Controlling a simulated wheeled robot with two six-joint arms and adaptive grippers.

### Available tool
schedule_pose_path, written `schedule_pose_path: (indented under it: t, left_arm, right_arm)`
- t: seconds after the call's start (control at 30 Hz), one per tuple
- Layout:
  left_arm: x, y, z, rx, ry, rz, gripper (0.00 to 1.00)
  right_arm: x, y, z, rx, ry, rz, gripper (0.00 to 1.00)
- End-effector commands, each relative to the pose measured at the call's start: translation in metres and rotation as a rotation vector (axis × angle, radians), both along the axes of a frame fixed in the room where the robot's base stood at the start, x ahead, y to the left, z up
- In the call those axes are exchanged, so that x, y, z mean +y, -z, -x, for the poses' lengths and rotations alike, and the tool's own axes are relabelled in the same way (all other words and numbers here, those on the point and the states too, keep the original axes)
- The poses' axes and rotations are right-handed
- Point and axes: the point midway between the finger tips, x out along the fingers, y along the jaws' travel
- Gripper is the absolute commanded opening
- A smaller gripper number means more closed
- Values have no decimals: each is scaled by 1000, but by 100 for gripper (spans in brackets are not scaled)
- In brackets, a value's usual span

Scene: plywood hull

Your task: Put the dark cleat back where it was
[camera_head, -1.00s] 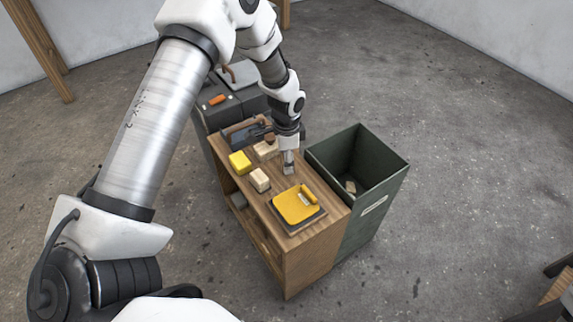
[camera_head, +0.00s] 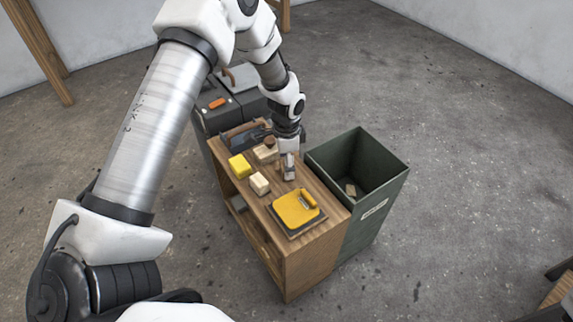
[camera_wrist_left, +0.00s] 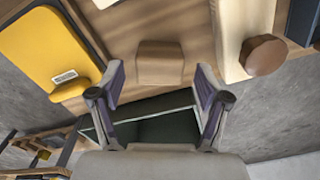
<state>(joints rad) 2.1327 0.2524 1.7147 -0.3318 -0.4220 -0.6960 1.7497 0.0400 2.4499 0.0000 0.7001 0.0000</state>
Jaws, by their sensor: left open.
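In the left wrist view a brown block (camera_wrist_left: 160,62), darker than the pale wooden pieces, stands on the wooden cabinet top and looks like the dark cleat. My left gripper (camera_head: 289,177) is open above the cabinet top. In the left wrist view its two fingers (camera_wrist_left: 160,85) are spread, one toward each side of the brown block, with nothing held. I cannot tell whether they touch it. In the head view the gripper largely hides the block. My right gripper is not in view.
The cabinet (camera_head: 322,245) also bears a yellow clipboard-like piece (camera_head: 296,207) on a dark plate, a yellow block (camera_head: 239,166), a pale block (camera_head: 259,183) and a pale piece with a brown knob (camera_head: 269,143). A deep green bin (camera_head: 375,215) adjoins its right side.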

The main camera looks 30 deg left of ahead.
Motion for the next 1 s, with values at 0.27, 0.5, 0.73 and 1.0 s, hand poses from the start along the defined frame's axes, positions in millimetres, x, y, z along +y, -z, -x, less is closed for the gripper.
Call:
schedule_pose_path:
  t: [0.27, 0.5, 0.73, 1.0]
  left_arm:
    - [0, -78, -1, -3, 0, 0, 76]
    - [0, -102, 0, 0, 0, 0, 76]
    - [0, -101, 0, 0, 0, 0, 76]
    - [-6, -101, -24, -133, -152, 35, 76]
  right_arm:
    - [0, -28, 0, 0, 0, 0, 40]
    - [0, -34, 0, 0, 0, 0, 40]
    - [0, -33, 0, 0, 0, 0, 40]
    - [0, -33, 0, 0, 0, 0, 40]
